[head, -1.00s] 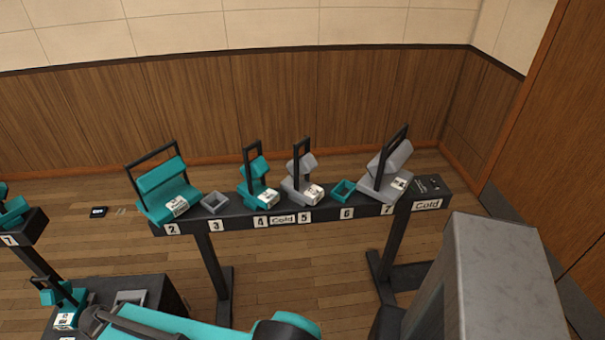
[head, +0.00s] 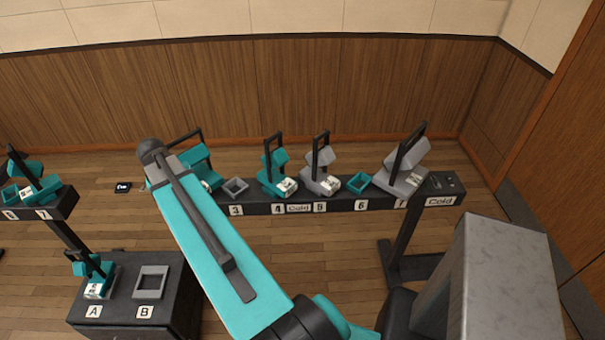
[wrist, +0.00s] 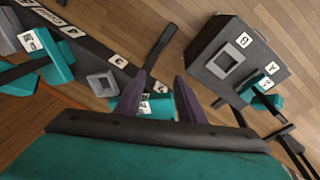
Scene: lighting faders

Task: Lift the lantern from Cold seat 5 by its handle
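The grey lantern (head: 318,182) stands at Cold seat 5 on the dark rail, its black upright handle (head: 320,140) rising above it and a white tag on its front. A grey part at the left edge of the wrist view (wrist: 9,30) appears to be the same lantern, cut off by the frame. My gripper (wrist: 157,90) is open, its two dark fingers well apart. Between and beyond them lies the teal lantern of seat 2 (wrist: 158,106); nothing seems held. In the head view my arm reaches up left, away from seat 5, and my gripper cannot be made out.
A teal lantern (head: 270,183) stands at seat 4, close left of the grey one. Empty frames sit at seat 3 (head: 235,187) and seat 6 (head: 358,183). A larger grey lantern (head: 400,180) stands at seat 7. A dark cabinet (head: 180,300) stands front left.

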